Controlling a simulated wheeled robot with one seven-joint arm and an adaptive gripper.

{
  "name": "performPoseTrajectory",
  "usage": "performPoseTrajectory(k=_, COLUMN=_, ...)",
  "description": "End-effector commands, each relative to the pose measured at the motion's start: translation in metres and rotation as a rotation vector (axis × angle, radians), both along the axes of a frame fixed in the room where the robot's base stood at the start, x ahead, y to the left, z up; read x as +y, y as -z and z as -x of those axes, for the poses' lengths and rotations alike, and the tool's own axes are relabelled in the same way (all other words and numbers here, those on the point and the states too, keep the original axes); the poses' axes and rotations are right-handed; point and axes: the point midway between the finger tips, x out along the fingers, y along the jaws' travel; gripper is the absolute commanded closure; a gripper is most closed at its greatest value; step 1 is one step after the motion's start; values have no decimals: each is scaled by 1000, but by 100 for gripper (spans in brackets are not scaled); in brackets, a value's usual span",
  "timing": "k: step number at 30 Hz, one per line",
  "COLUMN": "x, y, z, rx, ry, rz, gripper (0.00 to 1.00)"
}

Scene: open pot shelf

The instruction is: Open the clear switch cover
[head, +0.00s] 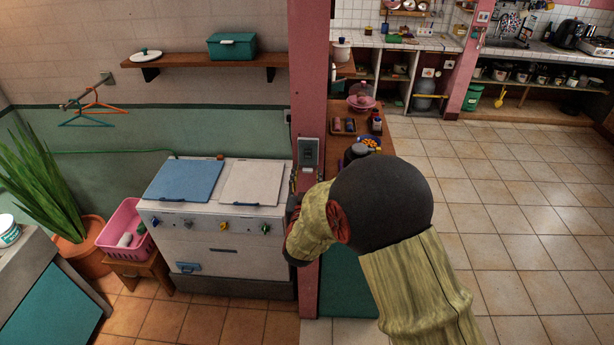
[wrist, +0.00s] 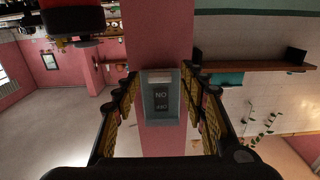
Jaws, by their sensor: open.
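The switch (head: 308,153) is a grey box with a clear cover on the pink pillar. In the wrist view, the switch (wrist: 161,98) sits near the middle, with a dark inner panel and pale lettering. Whether its cover is fully shut is too small to tell. My gripper (wrist: 162,85) is open and empty, with one finger on each side of the switch in that view. I cannot tell the exact gap, but no contact shows. In the head view, my arm hides most of the gripper, just below the switch.
The pink pillar (head: 308,70) carries the switch. A wooden shelf (head: 190,60) holds a teal box. A counter (head: 340,125) with bowls and jars lies behind my arm. The tiled floor to the right is clear.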

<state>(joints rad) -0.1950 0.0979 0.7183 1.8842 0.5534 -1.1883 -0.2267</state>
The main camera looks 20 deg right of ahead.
Motion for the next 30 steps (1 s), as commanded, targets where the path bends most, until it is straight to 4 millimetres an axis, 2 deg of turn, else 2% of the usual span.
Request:
performPoseTrajectory(k=5, x=0, y=0, z=0, rx=0, ry=0, rz=0, gripper=58)
performPoseTrajectory(k=27, x=0, y=0, z=0, rx=0, ry=-1, rz=0, gripper=99)
performPoseTrajectory(k=30, x=0, y=0, z=0, rx=0, ry=-1, rz=0, gripper=100)
